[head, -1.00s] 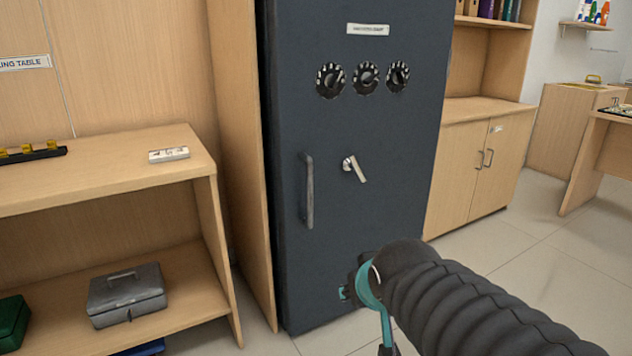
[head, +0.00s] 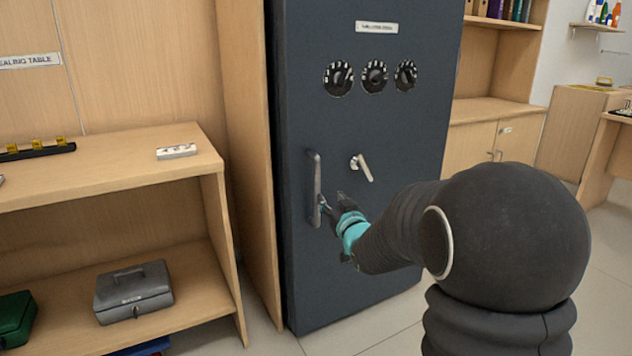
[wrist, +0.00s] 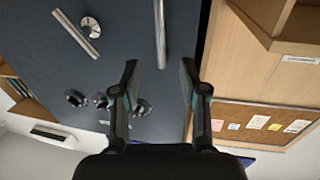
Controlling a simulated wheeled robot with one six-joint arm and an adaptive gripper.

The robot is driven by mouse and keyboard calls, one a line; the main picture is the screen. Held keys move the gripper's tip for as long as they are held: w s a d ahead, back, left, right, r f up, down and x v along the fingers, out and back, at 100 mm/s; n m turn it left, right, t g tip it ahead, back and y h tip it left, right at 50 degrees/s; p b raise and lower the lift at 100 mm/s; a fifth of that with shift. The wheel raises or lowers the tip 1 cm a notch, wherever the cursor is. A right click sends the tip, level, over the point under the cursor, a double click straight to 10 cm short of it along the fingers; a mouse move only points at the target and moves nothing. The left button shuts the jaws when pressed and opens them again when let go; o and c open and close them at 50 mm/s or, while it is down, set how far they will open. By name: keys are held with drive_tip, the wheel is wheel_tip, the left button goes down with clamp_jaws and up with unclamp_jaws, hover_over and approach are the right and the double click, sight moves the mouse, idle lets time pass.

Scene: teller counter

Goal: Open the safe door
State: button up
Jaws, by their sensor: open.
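The dark grey safe door (head: 352,250) fills the middle of the head view and looks closed. A vertical pull handle (head: 315,188) is on its left side, and a lever handle (head: 362,168) sits to the right of it, tilted down to the right. My gripper (head: 326,205) is at the lower part of the pull handle. In the wrist view my gripper (wrist: 158,78) is open, and the end of the pull handle (wrist: 160,35) lies between and just beyond the fingertips. The lever (wrist: 77,25) shows at upper left there. I cannot tell if a finger touches the handle.
Three dials (head: 374,77) and a label are above the handles. A wooden shelf unit (head: 110,168) with a grey cash box (head: 133,291) stands at left. A wooden cabinet (head: 500,130) stands at right. Some floor in front of the safe is free.

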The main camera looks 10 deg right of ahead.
sight(318, 181)
drive_tip(key=w, duration=0.4)
drive_tip(key=w+a+p, duration=0.1)
drive_tip(key=w, duration=0.8)
drive_tip(key=shift+a, duration=0.3)
clamp_jaws()
